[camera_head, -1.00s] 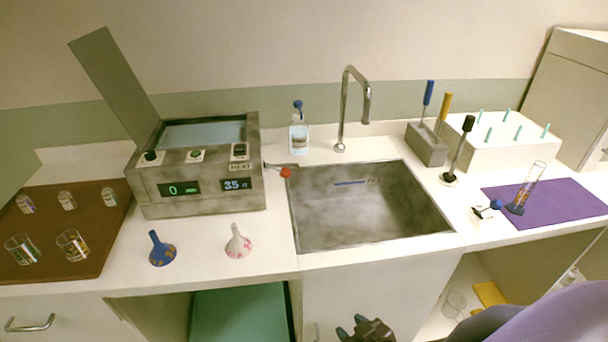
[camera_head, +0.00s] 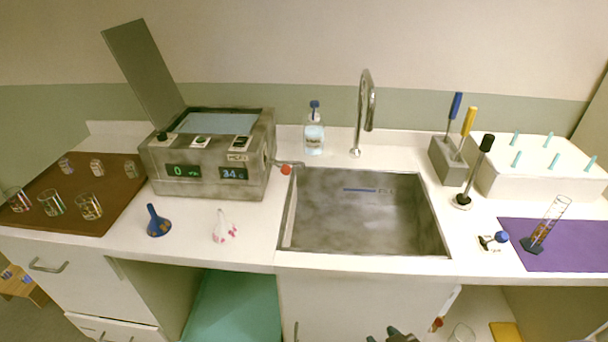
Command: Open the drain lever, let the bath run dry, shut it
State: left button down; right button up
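The bath (camera_head: 207,172) is a grey metal box with its lid raised and pale blue liquid (camera_head: 214,122) inside. Its displays read 0 and about 34. The drain lever (camera_head: 286,169) has a red knob and sticks out from the bath's right side on a short pipe, close to the sink's left rim. The sink (camera_head: 365,212) looks empty, with a blue line on its back wall. One dark gripper (camera_head: 394,336) shows only in part at the bottom edge, well below the counter top. I cannot tell which hand it is or whether it is open. The other gripper is out of view.
A blue-capped bottle (camera_head: 314,132) and tap (camera_head: 364,110) stand behind. A brown tray (camera_head: 102,216) with glasses is left; a tool block (camera_head: 446,160) and purple mat (camera_head: 570,247) are right.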

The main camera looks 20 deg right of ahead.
aim_at(285, 170)
jog(key=k+l, duration=0.15)
jog(key=l, duration=0.25)
jog(key=k+l+u, duration=0.1)
jog(key=l, duration=0.3)
jog(key=k+l, duration=0.2)
jog(key=l, duration=0.2)
jog(key=k+l+u, duration=0.1)
jog(key=l, duration=0.3)
jog(key=k, duration=0.05)
